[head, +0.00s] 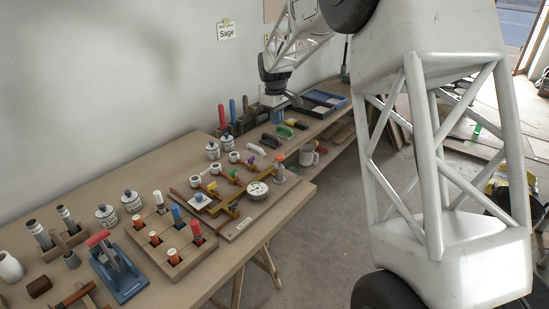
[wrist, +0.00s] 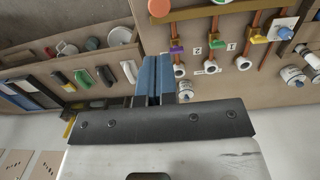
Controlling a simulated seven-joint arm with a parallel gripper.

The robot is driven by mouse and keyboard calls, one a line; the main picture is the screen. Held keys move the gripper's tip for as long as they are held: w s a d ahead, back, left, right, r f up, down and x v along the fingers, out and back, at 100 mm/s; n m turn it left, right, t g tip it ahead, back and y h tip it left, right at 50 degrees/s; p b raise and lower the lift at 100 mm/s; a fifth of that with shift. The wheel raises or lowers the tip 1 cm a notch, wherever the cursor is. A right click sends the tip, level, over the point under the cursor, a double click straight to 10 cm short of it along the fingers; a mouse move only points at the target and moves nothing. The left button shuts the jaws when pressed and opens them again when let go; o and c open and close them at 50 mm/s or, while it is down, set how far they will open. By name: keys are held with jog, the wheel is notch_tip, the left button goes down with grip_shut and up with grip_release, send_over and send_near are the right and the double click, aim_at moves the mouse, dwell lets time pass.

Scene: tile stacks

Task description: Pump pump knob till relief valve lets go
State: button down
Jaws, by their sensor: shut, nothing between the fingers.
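An orange-topped knob (head: 279,158) stands on a grey cylinder at the right end of the pipe board (head: 238,226); it looks like the pump knob. In the wrist view an orange round top (wrist: 160,8) shows at the upper edge. A round white gauge (head: 257,190) sits beside it on the board. A blue knob on a white plate (head: 199,198) is at the left end of the pipework; I cannot tell whether it is the relief valve. My gripper (wrist: 152,62) is shut and empty, its blue fingers together, above the bench and apart from the knob.
Pipes carry purple, green and yellow valve handles (wrist: 177,46) and white ring fittings (wrist: 243,63). Lidded jars (head: 213,150) stand along the wall side. Loose handles (head: 285,131) and trays (head: 318,101) lie beyond the board. A wooden block with coloured pegs (head: 172,240) is nearer.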

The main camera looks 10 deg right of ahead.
aim_at(278, 155)
jog(key=shift+r, duration=0.5)
jog(key=shift+f, duration=0.15)
jog(key=f, duration=1.3)
jog(key=shift+s+d+f, duration=0.2)
jog(key=shift+d+f, duration=0.1)
jog(key=shift+f, duration=0.05)
jog(key=shift+f, duration=1.55)
jog(key=shift+s, duration=0.1)
notch_tip(278, 155, up, 14)
jog(key=shift+w+a+r, duration=0.2)
jog(key=shift+w+a, duration=0.1)
jog(key=shift+w, duration=0.05)
